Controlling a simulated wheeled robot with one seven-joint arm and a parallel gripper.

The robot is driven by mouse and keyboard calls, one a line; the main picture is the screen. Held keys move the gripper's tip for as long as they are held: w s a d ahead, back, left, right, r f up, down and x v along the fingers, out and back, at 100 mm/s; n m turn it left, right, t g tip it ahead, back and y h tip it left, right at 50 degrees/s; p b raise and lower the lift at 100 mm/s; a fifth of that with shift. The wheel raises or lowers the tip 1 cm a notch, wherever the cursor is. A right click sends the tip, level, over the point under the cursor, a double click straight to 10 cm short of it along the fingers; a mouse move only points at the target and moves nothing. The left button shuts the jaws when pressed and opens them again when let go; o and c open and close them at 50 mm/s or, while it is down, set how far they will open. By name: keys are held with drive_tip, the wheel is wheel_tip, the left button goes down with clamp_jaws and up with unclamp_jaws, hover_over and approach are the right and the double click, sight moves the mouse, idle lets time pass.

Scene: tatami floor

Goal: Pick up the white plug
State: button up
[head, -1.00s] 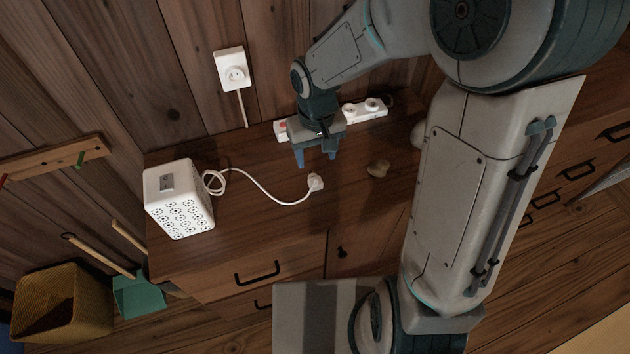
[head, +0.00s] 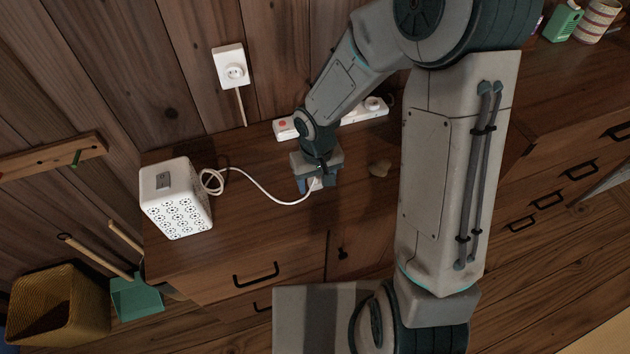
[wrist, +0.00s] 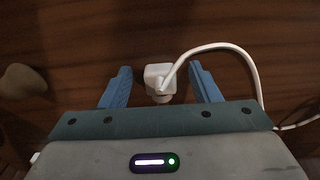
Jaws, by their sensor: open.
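The white plug (wrist: 158,74) lies on the wooden cabinet top, its white cord curving off to the right in the wrist view. My gripper (wrist: 160,84) is open, with one blue finger on each side of the plug and a visible gap to both. In the head view my gripper (head: 316,187) is low over the cabinet top and hides most of the plug (head: 316,184). The cord (head: 262,186) runs left from the plug to a white patterned box (head: 180,212).
A white power strip (head: 364,112) lies behind my gripper along the wall. A wall socket (head: 231,67) is above it. The cabinet front edge is close.

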sight(317, 183)
drive_tip(key=c, duration=1)
drive_tip(key=shift+r, duration=0.15)
wheel_tip(317, 183, up, 4)
drive_tip(key=shift+r+p, duration=0.2)
drive_tip(key=shift+p, duration=0.3)
drive_tip(key=s+d+r, duration=0.1)
drive_tip(key=d+r, duration=0.1)
drive_tip(key=d, duration=0.1)
drive_tip(key=s+d+r+p, duration=0.1)
drive_tip(key=s+d+r, duration=0.1)
drive_tip(key=d, duration=0.2)
drive_tip(key=s+d+r+p, duration=0.1)
drive_tip(key=d+r, duration=0.1)
drive_tip(key=d, duration=0.1)
drive_tip(key=shift+s+d+r, duration=0.2)
drive_tip(key=shift+s+d, duration=0.05)
drive_tip(key=shift+d, duration=0.15)
